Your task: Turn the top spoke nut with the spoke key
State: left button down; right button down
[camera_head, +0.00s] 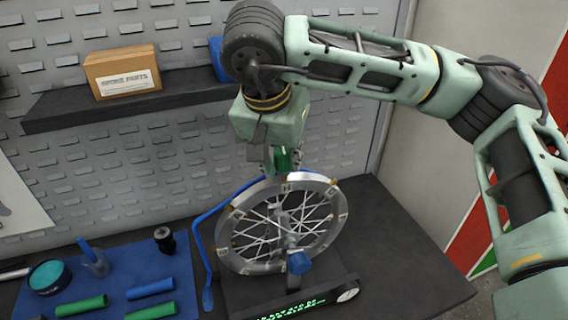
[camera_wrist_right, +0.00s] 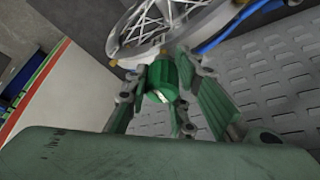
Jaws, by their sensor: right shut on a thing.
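A spoked wheel (camera_head: 235,207) stands upright in a black truing stand (camera_head: 322,293) on the dark bench top. My right gripper (camera_head: 285,168) reaches down from above to the top of the wheel's rim. In the right wrist view my right gripper (camera_wrist_right: 170,100) is shut on a small green tool, the spoke key (camera_wrist_right: 161,82). The wheel rim also shows there (camera_wrist_right: 205,25), just beyond the key. The top spoke nut is too small or hidden to make out, so I cannot tell whether the key touches it. My left gripper is not in view.
A blue mat (camera_head: 115,285) at left carries green and blue handles, a round teal tin (camera_head: 50,276) and a black cylinder (camera_head: 164,239). A blue stand arm (camera_head: 197,245) curves beside the wheel. A shelf (camera_head: 150,92) with a cardboard box (camera_head: 122,72) hangs behind. The bench right of the wheel is clear.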

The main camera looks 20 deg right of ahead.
jog(key=shift+f+b, duration=0.5)
jog(key=shift+f, duration=0.05)
jog(key=c, duration=2.1)
grip_release()
grip_shut()
jog(key=shift+f, duration=0.1)
